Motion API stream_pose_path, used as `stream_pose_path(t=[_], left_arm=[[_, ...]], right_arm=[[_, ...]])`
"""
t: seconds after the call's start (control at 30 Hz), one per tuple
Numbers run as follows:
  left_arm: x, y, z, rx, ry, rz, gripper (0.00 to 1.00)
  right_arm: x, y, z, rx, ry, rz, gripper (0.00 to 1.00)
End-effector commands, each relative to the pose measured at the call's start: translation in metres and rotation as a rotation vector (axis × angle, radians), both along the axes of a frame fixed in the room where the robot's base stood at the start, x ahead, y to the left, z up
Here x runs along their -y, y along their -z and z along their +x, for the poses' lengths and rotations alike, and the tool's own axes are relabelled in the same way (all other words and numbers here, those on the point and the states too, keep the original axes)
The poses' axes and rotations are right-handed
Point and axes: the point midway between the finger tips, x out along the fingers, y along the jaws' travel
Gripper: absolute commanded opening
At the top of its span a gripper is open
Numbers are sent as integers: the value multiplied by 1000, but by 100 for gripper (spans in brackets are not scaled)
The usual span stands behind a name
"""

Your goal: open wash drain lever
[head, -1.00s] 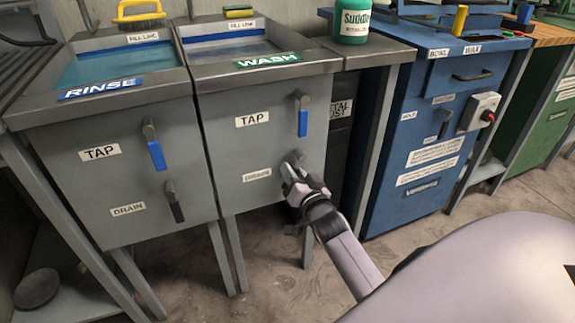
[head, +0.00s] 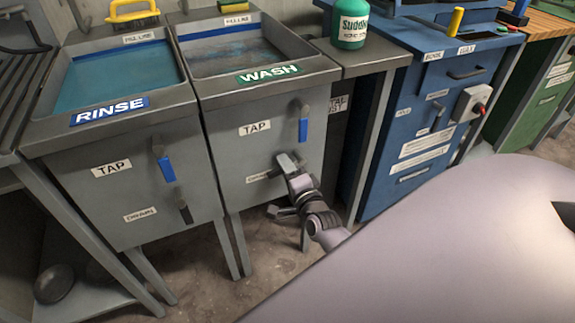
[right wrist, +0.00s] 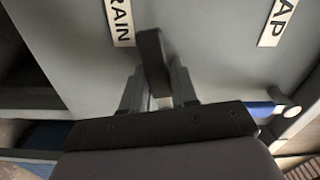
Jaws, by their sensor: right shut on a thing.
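The grey wash basin (head: 222,134) has a green WASH label (head: 268,74) and a lower label beside the drain lever, too small to read in the head view. My right gripper (head: 290,163) is at the basin's front, right of that label. In the right wrist view, its two fingers (right wrist: 158,98) are shut on the dark grey drain lever (right wrist: 151,55), just below the DRAIN label (right wrist: 121,20). There the lever runs roughly crosswise to the blue tap handle (right wrist: 258,109). In the head view my gripper mostly hides the lever. My left gripper is out of view.
The wash tap lever (head: 303,122) hangs down above my gripper. The rinse basin (head: 108,155), with its own tap and drain levers, stands to the left. A green bottle (head: 351,30) stands on the grey top right of the wash basin. A blue cabinet (head: 425,110) is further right.

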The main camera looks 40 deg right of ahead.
Motion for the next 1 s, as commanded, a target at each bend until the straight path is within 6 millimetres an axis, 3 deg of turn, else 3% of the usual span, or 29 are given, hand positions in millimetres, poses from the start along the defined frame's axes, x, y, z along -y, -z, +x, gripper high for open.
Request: stream_pose_path(t=[0.4, 0.9, 0.93, 1.0], left_arm=[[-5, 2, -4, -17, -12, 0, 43], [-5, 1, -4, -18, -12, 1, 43], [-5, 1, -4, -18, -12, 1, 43], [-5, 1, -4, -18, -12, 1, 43]], right_arm=[[1, -10, 1, 45, 0, 160, 0], [1, -11, 1, 51, 1, 183, 0], [1, -11, 1, 51, 1, 183, 35], [1, -11, 1, 50, 1, 181, 49]])
